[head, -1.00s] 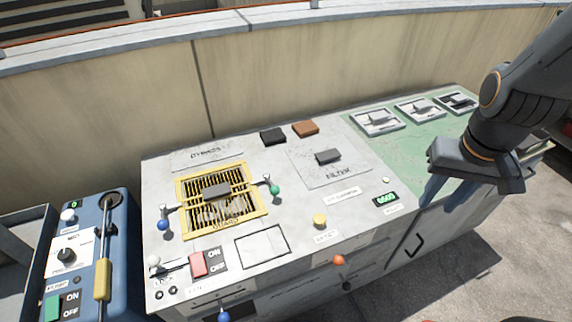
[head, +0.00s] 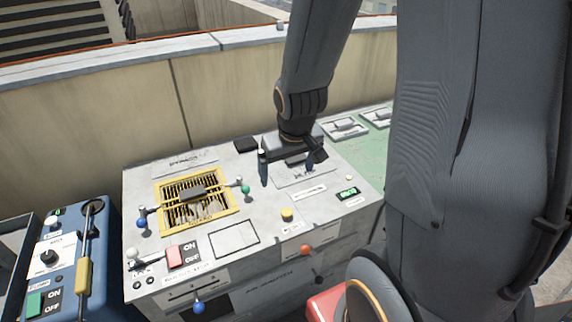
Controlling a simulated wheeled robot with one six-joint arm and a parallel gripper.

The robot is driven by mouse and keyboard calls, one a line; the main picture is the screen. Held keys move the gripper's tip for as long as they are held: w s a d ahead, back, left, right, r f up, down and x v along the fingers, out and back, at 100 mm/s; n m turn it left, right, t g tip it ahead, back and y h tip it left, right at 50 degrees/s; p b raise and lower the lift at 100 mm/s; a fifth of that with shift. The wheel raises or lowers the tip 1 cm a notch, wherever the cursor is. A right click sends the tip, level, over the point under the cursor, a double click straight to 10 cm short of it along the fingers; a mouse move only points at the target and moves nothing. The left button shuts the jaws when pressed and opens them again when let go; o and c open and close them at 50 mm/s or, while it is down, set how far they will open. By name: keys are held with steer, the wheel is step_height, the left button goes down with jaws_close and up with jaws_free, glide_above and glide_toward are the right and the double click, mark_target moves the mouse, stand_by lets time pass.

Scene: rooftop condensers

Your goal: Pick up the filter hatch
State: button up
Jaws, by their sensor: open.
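The filter hatch (head: 291,181) is a flat grey plate with a printed label and a small dark handle. It lies on the top of the grey cabinet, right of the yellow grille. My gripper (head: 287,174) is over the hatch, pointing down, with its fingers apart. One finger is left of the handle and the other is at its right. The handle shows partly between them, and nothing is held. My gripper hides the far part of the hatch. I cannot tell how far the fingertips are above the plate.
The yellow grille guard (head: 195,198) with blue and green knobs is to the left. A black block (head: 246,144) lies behind, near the low wall (head: 90,125). A blue unit (head: 75,260) stands at far left.

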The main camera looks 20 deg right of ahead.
steer(key=w+d+f+t+b, duration=0.1)
steer(key=w+d+f+t, duration=0.3)
steer(key=w+d+f, duration=0.65)
steer(key=t+b, duration=0.1)
steer(key=t, duration=0.4)
glide_toward(298, 160)
steer(key=shift+w+d+f+y, duration=0.2)
steer(key=shift+w, duration=0.25)
steer(key=shift+w+d+f+y, duration=0.15)
steer(key=shift+w+y, duration=0.05)
steer(key=shift+w, duration=0.2)
steer(key=shift+d+f+t, duration=0.25)
steer(key=shift+t, duration=0.15)
steer(key=x, duration=0.2)
steer(key=p+x, duration=0.1)
steer(key=x, duration=0.1)
steer(key=p+x, duration=0.1)
steer(key=x, duration=0.1)
steer(key=shift+w+a, duration=0.35)
steer(key=shift+w, duration=0.05)
steer(key=shift+w+f, duration=0.2)
steer(key=shift+w, duration=0.3)
steer(key=c, duration=1.2)
steer(key=shift+c, duration=1.1)
steer(key=shift+r, duration=0.1)
